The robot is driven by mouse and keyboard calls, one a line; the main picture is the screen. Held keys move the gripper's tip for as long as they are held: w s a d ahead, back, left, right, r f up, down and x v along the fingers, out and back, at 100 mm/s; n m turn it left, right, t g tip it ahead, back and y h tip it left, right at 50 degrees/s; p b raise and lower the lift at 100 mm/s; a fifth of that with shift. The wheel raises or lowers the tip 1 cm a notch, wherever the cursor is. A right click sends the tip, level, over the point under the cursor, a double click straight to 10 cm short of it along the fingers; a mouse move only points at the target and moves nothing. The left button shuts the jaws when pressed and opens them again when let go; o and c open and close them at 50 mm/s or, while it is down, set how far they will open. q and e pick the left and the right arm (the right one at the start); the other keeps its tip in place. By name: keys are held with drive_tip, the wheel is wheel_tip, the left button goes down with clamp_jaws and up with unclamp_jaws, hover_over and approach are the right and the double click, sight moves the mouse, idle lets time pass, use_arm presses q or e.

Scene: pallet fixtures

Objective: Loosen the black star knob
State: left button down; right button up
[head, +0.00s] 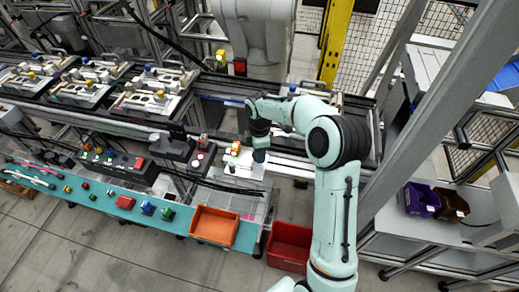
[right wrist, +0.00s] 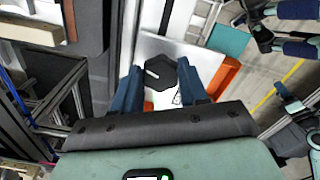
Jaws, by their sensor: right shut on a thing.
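The black star knob (right wrist: 161,73) shows in the right wrist view as a dark, many-sided piece with a small light bar on it. It sits over a white plate (right wrist: 187,50). My right gripper (right wrist: 161,83) has its two blue fingers on either side of the knob, shut on it. In the head view my right gripper (head: 260,154) points down at the white plate (head: 240,168) beside the conveyor and hides the knob there. My left gripper is not seen in the head view.
An orange-yellow button unit (head: 235,148) stands close left of my right gripper. An orange bin (head: 215,226) and a red bin (head: 289,246) are in front. Fixture pallets (head: 150,98) sit on the conveyor at left. A grey post (head: 425,120) rises right of my arm.

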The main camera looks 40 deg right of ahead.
drive_tip(key=n, duration=0.3)
drive_tip(key=shift+w+n+p, duration=0.1)
drive_tip(key=shift+n+p, duration=0.2)
drive_tip(key=shift+n, duration=0.1)
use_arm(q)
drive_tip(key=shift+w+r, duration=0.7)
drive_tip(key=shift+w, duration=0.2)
use_arm(e)
drive_tip(key=shift+n, duration=1.9)
drive_tip(key=o, duration=1.1)
drive_tip(key=shift+c, duration=0.2)
drive_tip(key=shift+r, duration=0.1)
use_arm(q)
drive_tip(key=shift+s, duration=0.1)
use_arm(e)
wheel_tip(320, 180, up, 13)
